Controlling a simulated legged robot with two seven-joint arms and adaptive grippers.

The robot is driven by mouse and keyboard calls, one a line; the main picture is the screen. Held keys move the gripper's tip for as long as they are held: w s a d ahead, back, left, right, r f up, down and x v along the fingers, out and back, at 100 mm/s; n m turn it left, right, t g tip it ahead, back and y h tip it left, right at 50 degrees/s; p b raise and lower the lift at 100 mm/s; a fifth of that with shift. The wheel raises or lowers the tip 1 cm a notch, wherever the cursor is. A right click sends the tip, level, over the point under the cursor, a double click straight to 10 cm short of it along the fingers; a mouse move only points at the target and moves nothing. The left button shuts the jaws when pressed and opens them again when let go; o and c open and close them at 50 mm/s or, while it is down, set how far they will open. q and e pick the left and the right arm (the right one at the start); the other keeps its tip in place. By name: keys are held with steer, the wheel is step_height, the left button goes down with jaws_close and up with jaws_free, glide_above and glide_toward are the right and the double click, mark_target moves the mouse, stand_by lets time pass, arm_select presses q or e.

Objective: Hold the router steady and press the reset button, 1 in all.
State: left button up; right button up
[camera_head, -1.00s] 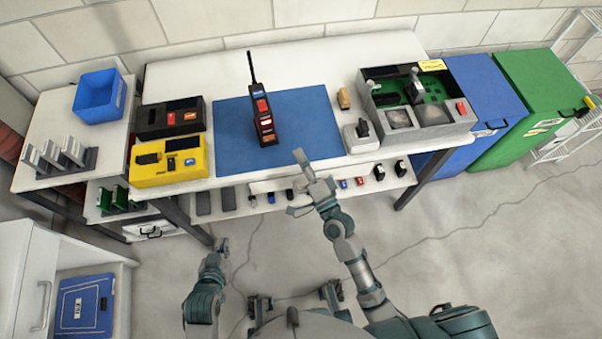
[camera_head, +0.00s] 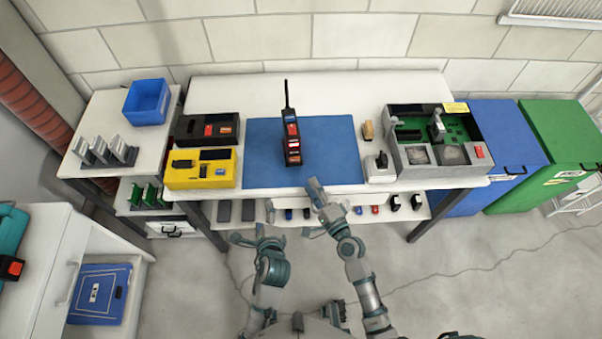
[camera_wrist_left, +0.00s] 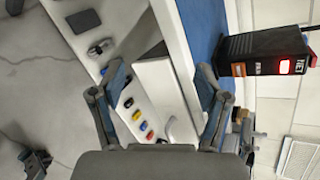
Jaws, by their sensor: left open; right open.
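The router (camera_head: 291,143) is a dark upright box with a tall antenna and red and orange patches on its front. It stands on the blue mat (camera_head: 340,165) on the table. In the left wrist view, its dark casing (camera_wrist_left: 262,48) appears sideways at the upper right, with a bright red patch; I cannot tell which part is the reset button. My left gripper (camera_head: 253,224) is open and empty in front of the table edge, below the router; its spread fingers show in the wrist view (camera_wrist_left: 160,75). My right gripper (camera_head: 312,208) is open and empty at the table's front edge, right of the left one.
A yellow box (camera_head: 190,181) and a black box (camera_head: 186,138) stand left of the mat. A grey unit with a green board (camera_head: 440,160) and a small white switch block (camera_head: 378,175) stand to the right. A lower shelf (camera_head: 345,216) holds small items. The mat around the router is clear.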

arm_select(q)
steer(key=w+d+r+m+t, duration=0.3)
steer(key=d+r+m, duration=0.3)
steer(key=r+m, duration=0.1)
steer(key=w+d+r+m+t, duration=0.3)
steer(key=d+r+m, duration=0.2)
steer(key=r+m, duration=0.15)
glide_toward(291, 123)
steer(key=shift+n, duration=0.25)
steer(key=w, duration=0.6)
steer(key=w+a, duration=0.1)
steer(key=w, duration=0.2)
steer(key=shift+w+a+f, duration=0.1)
steer(key=shift+w+f, duration=0.15)
steer(key=shift+w, duration=0.1)
jaws_close()
arm_select(e)
jaws_close()
